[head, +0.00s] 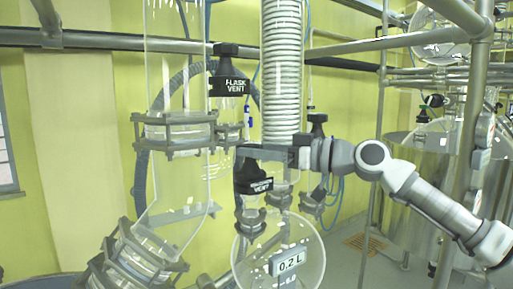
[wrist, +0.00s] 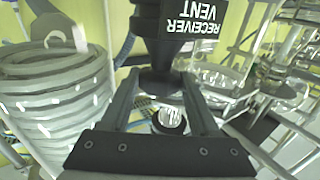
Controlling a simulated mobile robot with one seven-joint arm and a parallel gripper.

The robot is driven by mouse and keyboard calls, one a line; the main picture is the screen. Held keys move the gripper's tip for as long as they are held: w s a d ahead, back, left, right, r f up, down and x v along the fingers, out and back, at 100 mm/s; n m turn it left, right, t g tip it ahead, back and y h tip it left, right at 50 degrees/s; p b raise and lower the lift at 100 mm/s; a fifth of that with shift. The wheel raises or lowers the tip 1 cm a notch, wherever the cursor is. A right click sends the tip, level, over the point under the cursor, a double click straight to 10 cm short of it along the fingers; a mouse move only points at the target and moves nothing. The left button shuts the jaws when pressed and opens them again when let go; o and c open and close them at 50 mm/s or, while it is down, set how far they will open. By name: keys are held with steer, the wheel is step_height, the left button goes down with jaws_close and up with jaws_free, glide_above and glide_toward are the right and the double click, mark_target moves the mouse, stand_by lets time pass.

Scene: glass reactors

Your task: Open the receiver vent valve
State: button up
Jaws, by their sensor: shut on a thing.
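The receiver vent valve (head: 253,178) is a black valve with a white-lettered label, above the round glass receiver (head: 245,262). In the wrist view the valve (wrist: 160,45) fills the top middle, its "RECEIVER VENT" label upside down. My gripper (head: 243,153) reaches in from the right at the top of the valve. In the wrist view my gripper (wrist: 162,80) has one finger on each side of the valve's black lower part in that picture, shut on it. The fingers hide part of the valve's top in the head view.
A similar black flask vent valve (head: 229,84) sits above and left of my gripper. A coiled glass condenser (head: 282,70) stands just behind, and shows large at left in the wrist view (wrist: 55,95). Metal pipes (head: 470,120) stand at right.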

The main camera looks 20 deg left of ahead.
steer(key=shift+r+n+g, duration=0.1)
steer(key=shift+n+g, duration=0.3)
steer(key=shift+g, duration=0.3)
steer(key=o, duration=1.4)
steer(key=shift+d, duration=0.1)
steer(key=shift+d, duration=0.1)
